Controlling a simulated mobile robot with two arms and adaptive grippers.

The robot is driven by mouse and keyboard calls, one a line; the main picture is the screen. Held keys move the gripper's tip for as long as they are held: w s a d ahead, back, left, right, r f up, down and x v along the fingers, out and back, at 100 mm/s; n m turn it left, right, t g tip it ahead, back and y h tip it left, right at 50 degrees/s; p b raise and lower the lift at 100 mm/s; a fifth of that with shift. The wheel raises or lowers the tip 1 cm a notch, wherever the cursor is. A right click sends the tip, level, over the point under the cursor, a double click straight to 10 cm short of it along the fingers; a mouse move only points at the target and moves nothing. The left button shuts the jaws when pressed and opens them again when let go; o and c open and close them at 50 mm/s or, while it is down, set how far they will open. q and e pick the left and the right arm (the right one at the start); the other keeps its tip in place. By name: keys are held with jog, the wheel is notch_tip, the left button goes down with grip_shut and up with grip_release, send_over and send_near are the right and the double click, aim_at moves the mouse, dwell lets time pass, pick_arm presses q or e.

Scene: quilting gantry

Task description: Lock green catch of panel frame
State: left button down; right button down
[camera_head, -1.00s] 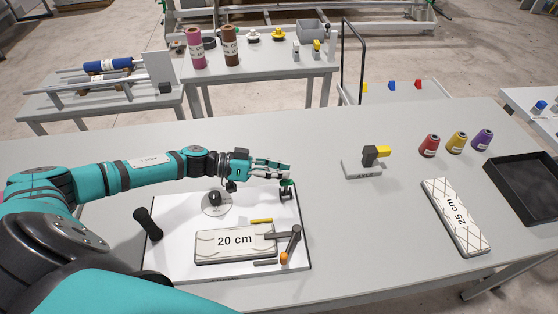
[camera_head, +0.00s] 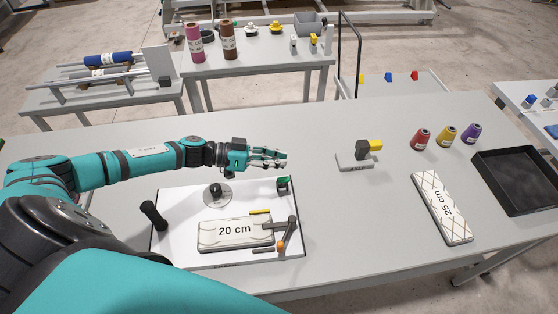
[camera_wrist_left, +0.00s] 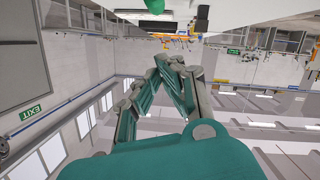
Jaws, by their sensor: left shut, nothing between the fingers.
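The panel frame is a white board (camera_head: 180,205) with dark edges, lying on the grey table. The green catch (camera_head: 283,182) sits on a dark mount at its far right corner; a green part also shows at the top of the left wrist view (camera_wrist_left: 155,6). Whether the catch is locked cannot be told. My left gripper (camera_head: 284,157) is shut and empty, above and beyond the catch, apart from it. Its fingers (camera_wrist_left: 180,65) show in the left wrist view. A "20 cm" block (camera_head: 215,232) lies on the board beside an orange-tipped dark lever (camera_head: 289,232). My right gripper is out of view.
A black handle (camera_head: 153,214) stands at the board's left edge and a round disc with a dark knob (camera_head: 217,192) at its back. To the right are a yellow-and-grey fixture (camera_head: 356,160), a "25 cm" block (camera_head: 441,208), cones (camera_head: 447,135) and a black tray (camera_head: 515,180).

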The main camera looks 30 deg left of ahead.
pick_arm(q)
jog(key=b+v, duration=0.4)
jog(key=v, duration=0.6)
jog(key=shift+w+a+f, duration=0.1)
jog(key=shift+w+a, duration=0.05)
